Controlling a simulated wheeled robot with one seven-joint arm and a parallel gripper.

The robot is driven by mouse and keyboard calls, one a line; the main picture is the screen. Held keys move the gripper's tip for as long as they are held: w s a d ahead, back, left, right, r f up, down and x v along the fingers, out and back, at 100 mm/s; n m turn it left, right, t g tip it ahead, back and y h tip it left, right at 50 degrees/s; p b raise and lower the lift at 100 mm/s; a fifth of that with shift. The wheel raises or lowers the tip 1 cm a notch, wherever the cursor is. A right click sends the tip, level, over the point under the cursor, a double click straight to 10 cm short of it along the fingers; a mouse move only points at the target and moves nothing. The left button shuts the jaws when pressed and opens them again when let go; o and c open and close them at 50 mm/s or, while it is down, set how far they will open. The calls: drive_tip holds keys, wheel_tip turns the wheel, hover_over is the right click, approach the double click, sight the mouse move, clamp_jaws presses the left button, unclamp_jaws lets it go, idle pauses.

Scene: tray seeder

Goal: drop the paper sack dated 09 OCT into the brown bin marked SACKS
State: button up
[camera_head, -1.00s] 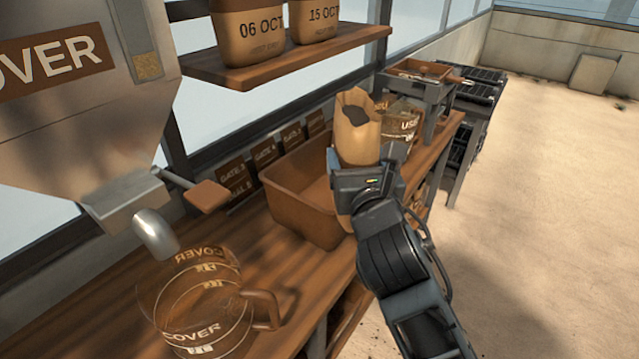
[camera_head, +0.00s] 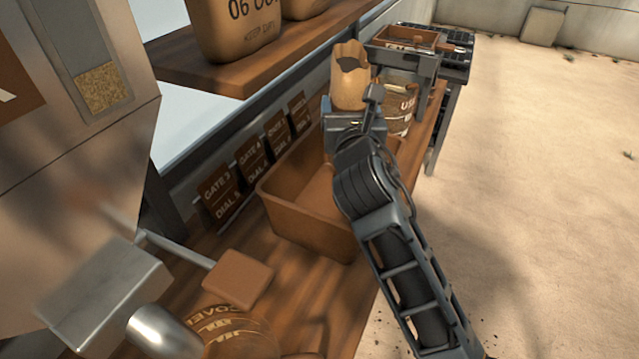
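My gripper (camera_head: 352,112) is shut on an open-topped paper sack (camera_head: 349,88), which stands upright in it. No date shows on the sack's visible side. The sack is above the far end of a brown bin (camera_head: 310,226) on the wooden bench. The bin looks empty in the part I see; my arm hides its right side, and no SACKS marking shows on it.
A shelf (camera_head: 215,75) with a sack dated 06 OCT (camera_head: 235,25) overhangs the bench. Gate and dial cards (camera_head: 220,195) stand behind the bin. A lever with a brown paddle (camera_head: 237,278) and a round lettered container (camera_head: 225,330) are in front.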

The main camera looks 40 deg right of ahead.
wheel_tip(320, 180, down, 6)
drive_tip(key=b, duration=0.7)
drive_tip(key=shift+w, duration=0.15)
drive_tip(key=o, duration=1.7)
drive_tip(key=shift+b+v, duration=0.35)
drive_tip(key=shift+v, duration=3.55)
